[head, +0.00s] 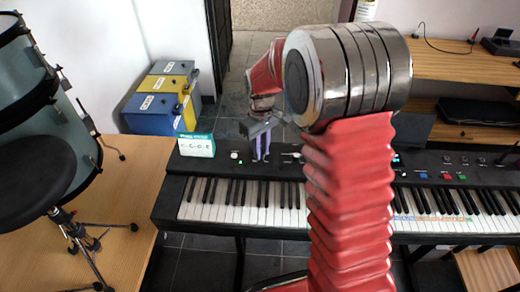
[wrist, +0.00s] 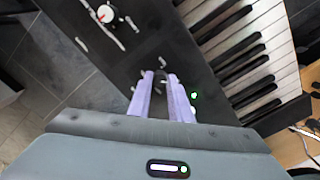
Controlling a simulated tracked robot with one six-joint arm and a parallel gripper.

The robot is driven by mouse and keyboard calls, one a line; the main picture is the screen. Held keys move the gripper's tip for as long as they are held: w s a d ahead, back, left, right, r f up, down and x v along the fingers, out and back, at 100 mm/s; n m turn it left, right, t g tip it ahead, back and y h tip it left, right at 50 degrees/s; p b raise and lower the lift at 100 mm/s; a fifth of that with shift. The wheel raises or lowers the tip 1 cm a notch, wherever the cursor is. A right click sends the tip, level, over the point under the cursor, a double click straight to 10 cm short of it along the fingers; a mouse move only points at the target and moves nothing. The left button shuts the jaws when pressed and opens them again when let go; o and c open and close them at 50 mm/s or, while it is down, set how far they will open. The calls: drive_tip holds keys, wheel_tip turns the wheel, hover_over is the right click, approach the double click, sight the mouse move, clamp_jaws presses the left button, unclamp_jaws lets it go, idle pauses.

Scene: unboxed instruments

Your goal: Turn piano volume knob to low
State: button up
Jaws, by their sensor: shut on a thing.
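The black piano (head: 230,170) stands across the middle of the head view, and its control panel (wrist: 125,50) fills the middle of the wrist view. My gripper (head: 261,158) points down at the panel, left of centre. In the wrist view my gripper's purple fingers (wrist: 161,76) are closed around a small dark knob (wrist: 160,82), mostly hidden between them. I cannot read its label or setting. A white knob with a red mark (wrist: 105,13) is apart from the fingers at the upper left of the wrist view. A green light (wrist: 194,95) glows beside the right finger.
A teal and white card box (head: 196,145) stands on the piano's left end. Blue, yellow and grey bins (head: 150,122) are behind it. Drums and a black stool (head: 35,170) are at the left. A wooden desk (head: 450,62) is at the back right. My red arm hides part of the piano.

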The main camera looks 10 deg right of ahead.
clamp_jaws()
drive_tip(key=shift+a, duration=0.15)
drive_tip(key=shift+d, duration=0.2)
